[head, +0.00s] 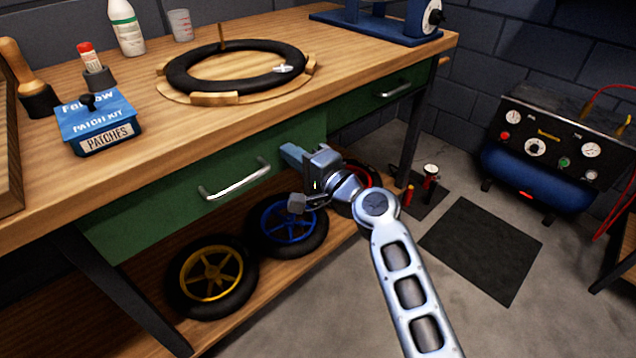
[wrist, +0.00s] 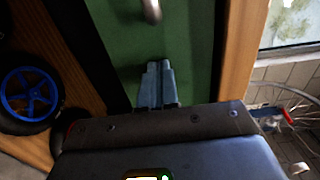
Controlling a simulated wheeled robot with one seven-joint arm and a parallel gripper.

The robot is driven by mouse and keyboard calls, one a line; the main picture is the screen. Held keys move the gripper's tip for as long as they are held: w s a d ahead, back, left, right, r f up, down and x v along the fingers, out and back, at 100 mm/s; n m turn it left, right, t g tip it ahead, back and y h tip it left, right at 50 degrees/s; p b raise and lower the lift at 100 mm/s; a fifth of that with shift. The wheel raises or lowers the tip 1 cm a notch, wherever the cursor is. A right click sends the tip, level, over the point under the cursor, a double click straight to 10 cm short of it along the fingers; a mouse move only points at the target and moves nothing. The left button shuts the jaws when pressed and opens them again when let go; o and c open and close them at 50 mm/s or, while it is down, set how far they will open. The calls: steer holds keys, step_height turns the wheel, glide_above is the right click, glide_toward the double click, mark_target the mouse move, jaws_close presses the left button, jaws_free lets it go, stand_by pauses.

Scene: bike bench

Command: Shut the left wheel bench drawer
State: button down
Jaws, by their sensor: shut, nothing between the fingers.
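The left wheel bench drawer (head: 150,206) has a green front with a silver bar handle (head: 235,180). Its front stands a little forward of the right drawer's front; the tabletop edge hides its inside. My gripper (head: 287,151) is shut and empty, its fingertips at the green front, right of the handle. In the wrist view the closed fingers (wrist: 159,68) point at the green drawer front (wrist: 192,45), with part of the handle (wrist: 151,10) above them. I cannot tell whether they touch it.
A right green drawer with its own handle (head: 397,90) is beside it. Below, a shelf holds a yellow wheel (head: 210,273), a blue wheel (head: 287,222) and a red one. The tabletop bears a tire (head: 190,82) and a patch kit (head: 97,122). A compressor (head: 545,160) stands right.

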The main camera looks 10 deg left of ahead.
steer(key=b+x, duration=0.1)
steer(key=x, duration=0.2)
steer(key=shift+w+a+r, duration=0.15)
steer(key=shift+w+a, duration=0.05)
steer(key=shift+a, duration=0.1)
stand_by(0.3)
